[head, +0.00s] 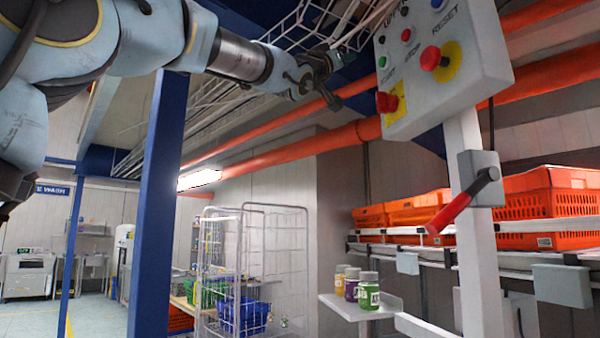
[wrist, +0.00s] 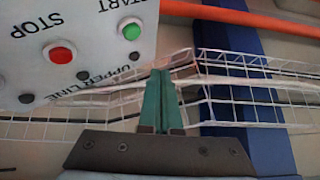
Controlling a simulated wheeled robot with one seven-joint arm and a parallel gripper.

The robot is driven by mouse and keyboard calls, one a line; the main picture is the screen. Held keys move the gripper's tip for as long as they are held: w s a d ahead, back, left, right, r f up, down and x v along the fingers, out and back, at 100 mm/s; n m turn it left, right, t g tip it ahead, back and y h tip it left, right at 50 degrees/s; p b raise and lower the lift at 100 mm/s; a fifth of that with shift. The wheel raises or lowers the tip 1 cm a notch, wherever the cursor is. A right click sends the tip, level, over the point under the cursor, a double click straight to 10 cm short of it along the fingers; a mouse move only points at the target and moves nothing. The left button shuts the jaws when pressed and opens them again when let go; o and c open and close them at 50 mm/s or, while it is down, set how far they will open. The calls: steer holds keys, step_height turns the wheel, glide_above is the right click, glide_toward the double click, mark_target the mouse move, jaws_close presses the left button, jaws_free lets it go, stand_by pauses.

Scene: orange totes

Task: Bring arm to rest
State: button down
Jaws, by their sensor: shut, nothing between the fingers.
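My gripper (head: 330,82) is at the top middle of the head view, at the end of my raised arm that reaches in from the upper left. It is held in the air just left of the grey control panel (head: 440,60). In the wrist view my gripper (wrist: 162,72) points up the picture, its two green fingers together with nothing between them. The panel also shows at the upper left of the wrist view (wrist: 85,70), with a red and a green button. I cannot tell the exact gap between fingers and panel.
A blue post (head: 155,200) stands left of centre, below my arm. Orange pipes (head: 270,145) and a white wire tray (wrist: 100,95) run behind the gripper. A red lever (head: 462,200) is under the panel. Jars (head: 368,290) stand on a small shelf. Orange totes (head: 550,195) line the right.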

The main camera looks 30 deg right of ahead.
steer(key=w+a+f+n+t+y, duration=0.2)
steer(key=w+a+f+y, duration=0.15)
steer(key=w+f, duration=0.55)
steer(key=w+a+f+n+t+y+b, duration=0.1)
steer(key=w+a+f+n+t+y, duration=0.15)
steer(key=w+f+y, duration=0.65)
steer(key=w+a+f+n+t, duration=0.1)
steer(key=w+a+f+n, duration=0.2)
steer(key=f, duration=1.1)
steer(key=w+a+f+n+y+b, duration=0.1)
steer(key=w+a+f+y, duration=0.1)
steer(key=a+f, duration=0.4)
steer(key=w+a+f+y, duration=0.2)
steer(key=a+f+y, duration=0.1)
steer(key=f, duration=0.6)
steer(key=s+a+f+n+g+y, duration=0.1)
steer(key=s+a+f+g+y, duration=0.1)
steer(key=a+f, duration=0.65)
steer(key=s+a+f+n+g+y, duration=0.2)
steer(key=a+f+g, duration=0.1)
steer(key=a+f, duration=0.55)
steer(key=s+a+f+n+g+y, duration=0.1)
steer(key=s+a+f+g, duration=0.2)
steer(key=s+a+f, duration=0.3)
steer(key=s+a+f+n+g+y+b, duration=0.1)
steer(key=s+a+f+g, duration=0.2)
steer(key=s+a+f, duration=0.3)
steer(key=s+f, duration=0.4)
steer(key=s, duration=0.1)
steer(key=shift+f+b, duration=0.3)
